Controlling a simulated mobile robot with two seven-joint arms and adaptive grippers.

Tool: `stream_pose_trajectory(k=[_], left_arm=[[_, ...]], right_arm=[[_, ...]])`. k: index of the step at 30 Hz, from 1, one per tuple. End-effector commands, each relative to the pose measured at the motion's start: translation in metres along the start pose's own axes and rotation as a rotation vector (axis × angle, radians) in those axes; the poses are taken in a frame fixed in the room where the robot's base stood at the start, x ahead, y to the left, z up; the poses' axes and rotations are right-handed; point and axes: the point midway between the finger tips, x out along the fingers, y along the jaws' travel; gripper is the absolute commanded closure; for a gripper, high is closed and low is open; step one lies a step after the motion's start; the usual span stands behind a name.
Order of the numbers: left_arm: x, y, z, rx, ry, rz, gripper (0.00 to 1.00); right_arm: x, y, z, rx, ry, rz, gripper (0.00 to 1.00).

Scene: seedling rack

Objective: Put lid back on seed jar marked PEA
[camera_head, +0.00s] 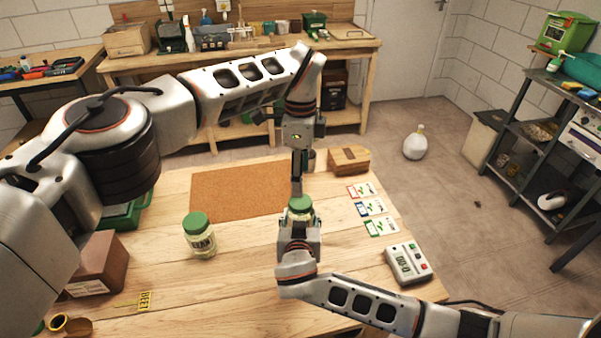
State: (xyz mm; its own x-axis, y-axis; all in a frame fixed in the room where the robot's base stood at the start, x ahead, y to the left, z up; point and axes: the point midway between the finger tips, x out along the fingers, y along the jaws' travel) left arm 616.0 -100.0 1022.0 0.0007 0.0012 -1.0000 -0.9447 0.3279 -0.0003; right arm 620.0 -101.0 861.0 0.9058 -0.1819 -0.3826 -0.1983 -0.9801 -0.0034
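A small jar with a green lid (300,203) at its top is at the middle of the table; its label is hidden. My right gripper (300,222), reaching in from the near side, has its fingers around the jar's body. My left gripper (298,190) points down from above, with its fingertips at the lid. Its fingers show edge-on, so I cannot tell whether they grip the lid. I cannot tell whether the lid is seated. Another jar (201,243) with a green lid stands to the left; its label seems to end in "EAN".
A cork mat (235,190) lies behind the jars. A wooden box (348,160), seed packets (372,207) and a grey digital device (407,263) are on the right. A brown box (98,265) and a yellow BEET tag (145,301) are at the left front.

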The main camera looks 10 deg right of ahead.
Motion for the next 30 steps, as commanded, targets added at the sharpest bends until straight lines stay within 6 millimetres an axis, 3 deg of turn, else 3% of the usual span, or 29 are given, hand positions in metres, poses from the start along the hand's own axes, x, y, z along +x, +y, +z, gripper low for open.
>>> stream_pose_trajectory(k=[18,30], left_arm=[[0.073,0.000,-0.001,0.001,0.001,0.001,0.45],[0.079,0.000,0.000,0.001,0.000,0.000,0.45]], right_arm=[[0.000,0.000,0.000,0.000,0.000,0.000,1.00],[0.000,0.000,0.000,0.000,0.000,0.000,1.00]])
